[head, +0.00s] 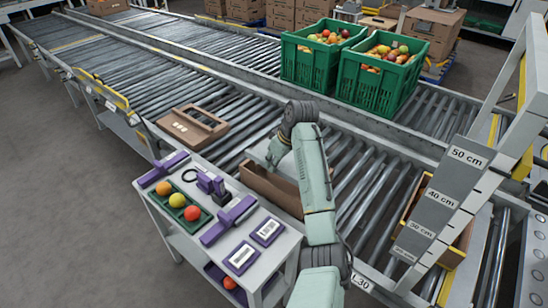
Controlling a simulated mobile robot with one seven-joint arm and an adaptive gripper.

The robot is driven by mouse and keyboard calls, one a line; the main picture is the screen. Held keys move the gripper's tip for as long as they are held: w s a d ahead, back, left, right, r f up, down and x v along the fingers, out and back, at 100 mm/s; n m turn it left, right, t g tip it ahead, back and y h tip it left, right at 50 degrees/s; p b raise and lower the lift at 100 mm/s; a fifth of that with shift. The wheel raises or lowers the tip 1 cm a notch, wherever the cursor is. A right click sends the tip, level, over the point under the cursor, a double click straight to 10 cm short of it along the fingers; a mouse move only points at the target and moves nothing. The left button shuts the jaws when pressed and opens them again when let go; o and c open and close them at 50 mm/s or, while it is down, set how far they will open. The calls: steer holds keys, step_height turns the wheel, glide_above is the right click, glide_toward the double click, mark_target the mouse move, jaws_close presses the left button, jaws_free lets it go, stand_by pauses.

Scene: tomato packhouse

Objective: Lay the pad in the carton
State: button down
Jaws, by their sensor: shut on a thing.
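The open brown carton (270,188) sits on the rollers just behind the small bench, partly hidden by my arm. My gripper (270,161) points down over the far side of the carton and is shut on a pale, flat thing, which looks like the pad (288,164). The pad is at the carton's opening, mostly hidden behind my arm. I cannot tell whether it touches the carton's walls or floor.
Two green crates (310,62) of tomatoes stand on the rollers behind. A brown tray (192,128) lies left of the carton. The bench (205,250) holds purple tools and a dark tray (181,208) with several tomatoes. A height gauge (440,198) stands at right.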

mark_target(276, 173)
steer(key=shift+s+f+b, duration=0.1)
steer(key=shift+f+b, duration=1.6)
steer(key=shift+f, duration=0.15)
step_height(276, 173, down, 2)
steer(key=shift+f+b, duration=0.15)
steer(key=shift+b, duration=0.15)
steer(key=shift+s+d+f+p, duration=0.1)
steer(key=shift+s+f+p, duration=0.1)
steer(key=shift+s+p, duration=0.1)
steer(key=c, duration=1.5)
jaws_free()
steer(key=shift+w+f, duration=0.1)
steer(key=shift+w, duration=0.05)
steer(key=shift+c, duration=0.3)
